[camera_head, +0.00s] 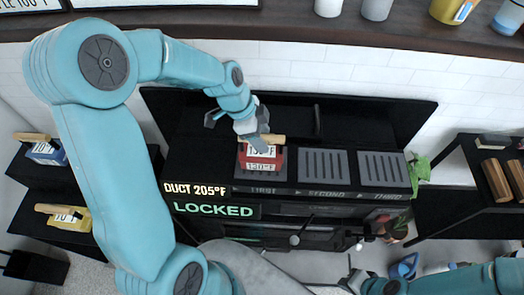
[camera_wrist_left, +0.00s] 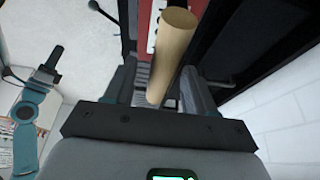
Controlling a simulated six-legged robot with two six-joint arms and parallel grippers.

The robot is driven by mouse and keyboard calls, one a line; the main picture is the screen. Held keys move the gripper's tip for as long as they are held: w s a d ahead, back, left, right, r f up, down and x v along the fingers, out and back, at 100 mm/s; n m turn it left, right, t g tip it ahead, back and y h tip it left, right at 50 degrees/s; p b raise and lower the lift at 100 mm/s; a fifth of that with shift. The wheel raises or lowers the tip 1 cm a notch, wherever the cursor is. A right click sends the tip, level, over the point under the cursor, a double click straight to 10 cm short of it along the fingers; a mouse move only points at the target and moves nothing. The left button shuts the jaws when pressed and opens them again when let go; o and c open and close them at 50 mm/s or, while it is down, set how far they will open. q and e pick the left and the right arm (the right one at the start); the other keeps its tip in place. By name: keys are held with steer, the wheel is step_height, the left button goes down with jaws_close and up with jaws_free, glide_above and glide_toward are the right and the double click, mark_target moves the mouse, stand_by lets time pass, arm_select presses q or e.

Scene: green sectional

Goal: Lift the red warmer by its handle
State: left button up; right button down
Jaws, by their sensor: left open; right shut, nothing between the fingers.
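The red warmer (camera_head: 262,162) with white temperature labels sits on the FIRST pad of the black station. Its light wooden handle (camera_head: 274,138) sticks up above it; the handle (camera_wrist_left: 173,55) also shows in the left wrist view, with part of the red body (camera_wrist_left: 186,8) behind. My left gripper (camera_head: 258,138) is over the warmer at the handle. In the left wrist view the fingers are apart (camera_wrist_left: 160,92), with the handle's near end between or just in front of them; contact cannot be told. My right gripper (camera_head: 354,272) is low at the right, far from the warmer.
Empty SECOND (camera_head: 323,168) and THIRD (camera_head: 384,170) pads lie right of the warmer. Signs read "DUCT 205°F" (camera_head: 195,188) and "LOCKED" (camera_head: 213,210). Blue (camera_head: 46,153) and yellow (camera_head: 66,220) warmers stand on left shelves. A plant (camera_head: 419,168) and a right shelf (camera_head: 460,198) flank the station.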

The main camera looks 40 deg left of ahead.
arm_select(q)
steer(key=shift+x, duration=0.95)
steer(key=shift+w+f, duration=0.1)
steer(key=shift+f, duration=0.2)
steer(key=shift+r, duration=0.1)
steer(key=c, duration=0.6)
jaws_close()
